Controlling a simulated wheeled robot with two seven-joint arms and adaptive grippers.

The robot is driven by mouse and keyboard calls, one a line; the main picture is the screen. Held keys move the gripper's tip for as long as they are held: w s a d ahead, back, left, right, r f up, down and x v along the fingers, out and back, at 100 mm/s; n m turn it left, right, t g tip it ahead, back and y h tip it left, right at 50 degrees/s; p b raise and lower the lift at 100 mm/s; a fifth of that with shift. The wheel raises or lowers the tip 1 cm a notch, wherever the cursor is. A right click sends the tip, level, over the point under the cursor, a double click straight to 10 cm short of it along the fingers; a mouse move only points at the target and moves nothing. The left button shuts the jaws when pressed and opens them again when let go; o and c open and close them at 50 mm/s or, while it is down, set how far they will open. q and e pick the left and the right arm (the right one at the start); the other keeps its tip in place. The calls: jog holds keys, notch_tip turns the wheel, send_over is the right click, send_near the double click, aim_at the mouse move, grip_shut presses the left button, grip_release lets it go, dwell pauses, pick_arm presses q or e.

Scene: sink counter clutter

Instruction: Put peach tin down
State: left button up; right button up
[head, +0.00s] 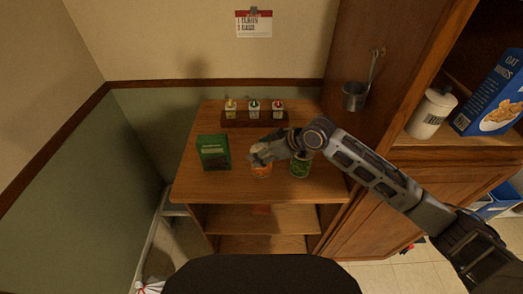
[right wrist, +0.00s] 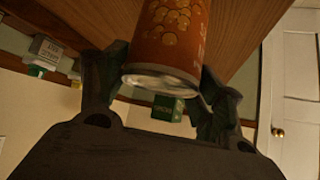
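The peach tin (head: 261,171) is orange with a pale metal end and stands upright at the middle of the wooden counter top. My right gripper (head: 262,154) reaches it from the right, over its upper end. In the right wrist view, which looks upside down, the fingers (right wrist: 165,85) lie on both sides of the tin (right wrist: 175,35), close against its wall near the metal end. The tin's lower end is out of that view, so I cannot tell whether it touches the counter. My left gripper is not in view.
A green tin (head: 301,167) stands just right of the peach tin, below my arm. A green box (head: 213,153) stands to the left. A rack (head: 240,122) with several small bottles is at the back. The counter's front strip (head: 225,190) is bare.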

jog(key=shift+o, duration=1.1)
jog(key=shift+r, duration=0.2)
jog(key=v, duration=1.2)
jog(key=shift+b, duration=0.45)
